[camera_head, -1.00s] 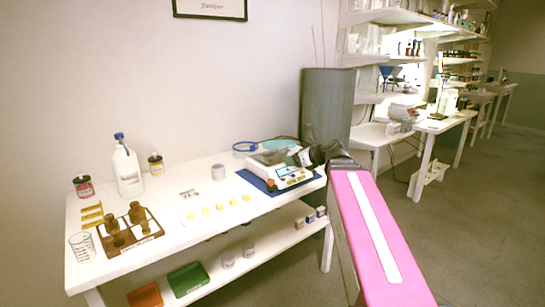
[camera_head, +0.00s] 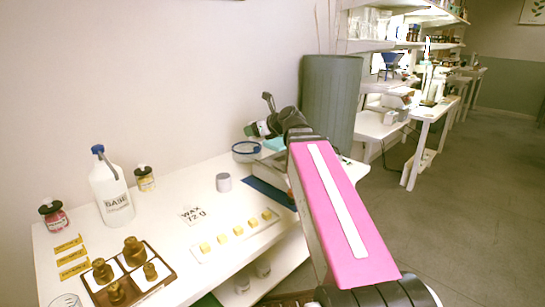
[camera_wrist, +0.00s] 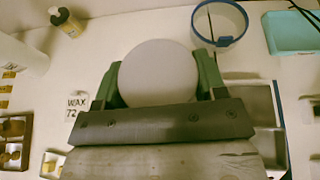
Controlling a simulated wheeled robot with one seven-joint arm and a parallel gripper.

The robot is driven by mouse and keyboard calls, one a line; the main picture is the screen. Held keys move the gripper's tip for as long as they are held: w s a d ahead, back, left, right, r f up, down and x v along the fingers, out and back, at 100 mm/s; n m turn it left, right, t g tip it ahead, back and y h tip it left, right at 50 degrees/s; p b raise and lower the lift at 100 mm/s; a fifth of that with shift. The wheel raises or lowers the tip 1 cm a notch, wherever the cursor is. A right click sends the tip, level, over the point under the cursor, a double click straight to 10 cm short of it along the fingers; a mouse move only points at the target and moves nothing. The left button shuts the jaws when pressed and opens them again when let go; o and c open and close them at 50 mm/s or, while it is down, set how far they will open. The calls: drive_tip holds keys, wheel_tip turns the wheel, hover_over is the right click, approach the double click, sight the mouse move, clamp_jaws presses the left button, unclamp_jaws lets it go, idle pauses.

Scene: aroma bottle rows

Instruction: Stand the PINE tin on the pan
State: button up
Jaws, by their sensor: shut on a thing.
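My gripper (camera_head: 258,129) is raised above the back of the table, near the scale. In the wrist view its green fingers (camera_wrist: 158,75) are shut on the sides of a round pale grey tin (camera_wrist: 158,70), seen end-on; no label shows, so I cannot read PINE on it. The scale (camera_head: 272,170) is mostly hidden behind my arm in the head view. In the wrist view its grey pan area (camera_wrist: 255,105) lies below and right of the tin, partly covered by my gripper. The tin appears apart from the pan.
A grey tin (camera_head: 223,183) stands by the WAX 72 g card (camera_head: 193,214). A blue-rimmed dish (camera_head: 246,148) is close to my gripper. Yellow cubes (camera_head: 238,231) line the front.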

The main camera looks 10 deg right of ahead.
drive_tip(key=shift+w, duration=0.3)
drive_tip(key=w+d+f, duration=0.2)
drive_tip(key=d, duration=0.1)
drive_tip(key=w+d+f, duration=0.2)
drive_tip(key=d, duration=0.1)
drive_tip(key=w+d+f, duration=0.2)
drive_tip(key=d+f, duration=0.1)
drive_tip(key=shift+w+d, duration=0.15)
drive_tip(key=shift+w, duration=0.05)
drive_tip(key=shift+f, duration=2)
drive_tip(key=o, duration=0.9)
drive_tip(key=shift+f, duration=0.1)
drive_tip(key=shift+o, duration=0.2)
drive_tip(key=v, duration=1.2)
